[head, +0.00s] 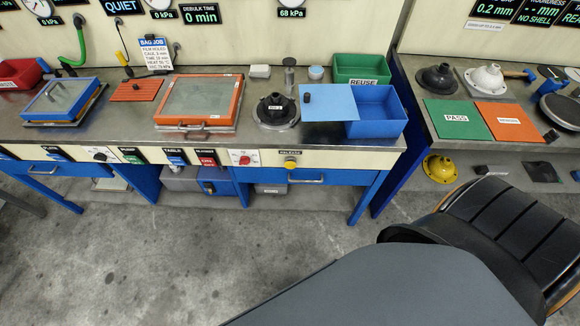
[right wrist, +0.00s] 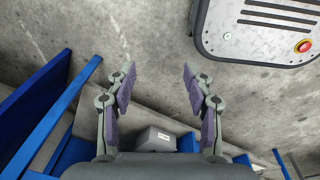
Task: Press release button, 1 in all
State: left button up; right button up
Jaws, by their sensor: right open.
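The release button (head: 290,164) is a yellow knob on the bench's front panel in the head view, under a small label reading RELEASE. It sits right of the red knob and below the black cone-shaped part on the bench top. My right gripper (right wrist: 154,78) is open and empty in the right wrist view, with bare concrete floor between its fingers. My right arm fills the lower right of the head view, and its gripper does not show there. The button cannot be made out in the right wrist view. My left gripper is in neither view.
The bench top (head: 245,140) holds an orange-framed tray (head: 238,105), a black cone (head: 275,110), a blue bin (head: 382,122) and a green REUSE bin (head: 362,67). A second bench with green PASS (head: 460,132) and orange sheets stands right. Floor before the bench is clear.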

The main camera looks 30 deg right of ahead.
grip_shut()
jog(key=shift+a, duration=0.1)
dwell(1.2)
